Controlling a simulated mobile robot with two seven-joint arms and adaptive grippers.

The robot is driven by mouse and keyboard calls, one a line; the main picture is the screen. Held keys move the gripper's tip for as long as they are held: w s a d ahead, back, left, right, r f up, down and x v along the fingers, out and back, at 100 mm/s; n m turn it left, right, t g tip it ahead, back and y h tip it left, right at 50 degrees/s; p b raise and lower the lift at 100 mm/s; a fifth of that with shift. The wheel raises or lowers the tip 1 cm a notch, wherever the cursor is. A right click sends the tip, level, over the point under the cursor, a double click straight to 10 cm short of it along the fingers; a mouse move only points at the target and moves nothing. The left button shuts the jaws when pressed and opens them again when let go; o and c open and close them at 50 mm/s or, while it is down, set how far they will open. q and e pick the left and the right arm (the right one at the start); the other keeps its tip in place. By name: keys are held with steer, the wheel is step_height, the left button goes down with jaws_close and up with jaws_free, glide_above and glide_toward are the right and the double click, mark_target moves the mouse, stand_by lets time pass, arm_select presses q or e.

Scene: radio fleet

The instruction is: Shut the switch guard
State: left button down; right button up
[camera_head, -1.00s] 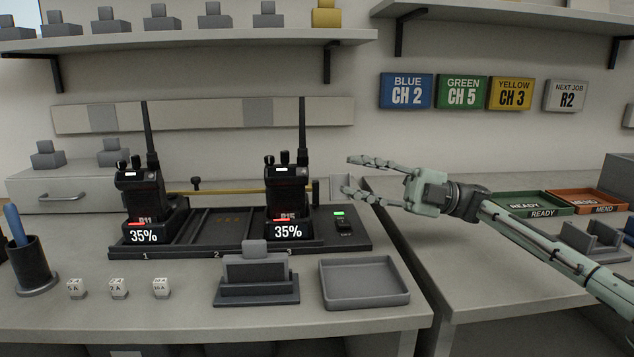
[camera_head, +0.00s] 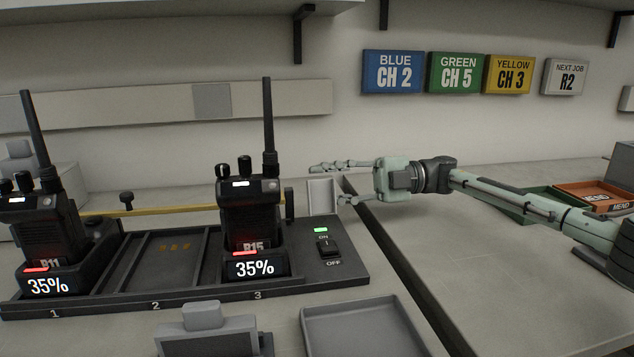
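The power switch (camera_head: 323,247) sits at the right end of the black charger (camera_head: 352,268), between ON and OFF labels, with a lit green light above it. A pale, framed panel (camera_head: 321,198) stands upright behind the switch. It looks like the switch guard, raised, and the switch is uncovered. My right gripper (camera_head: 329,184) comes in from the right with its fingers apart and empty. Its fingertips overlap the panel's top and right edge in view; I cannot tell if they touch. My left gripper is not in view.
Radio R15 (camera_head: 249,207) with a tall antenna stands in slot 3, left of the switch. Radio R11 (camera_head: 45,235) stands further left. A grey tray (camera_head: 365,325) lies in front. A dark gap (camera_head: 400,265) separates the two counters. The right counter's near part is clear.

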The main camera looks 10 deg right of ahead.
steer(key=shift+a, duration=0.85)
jaws_close()
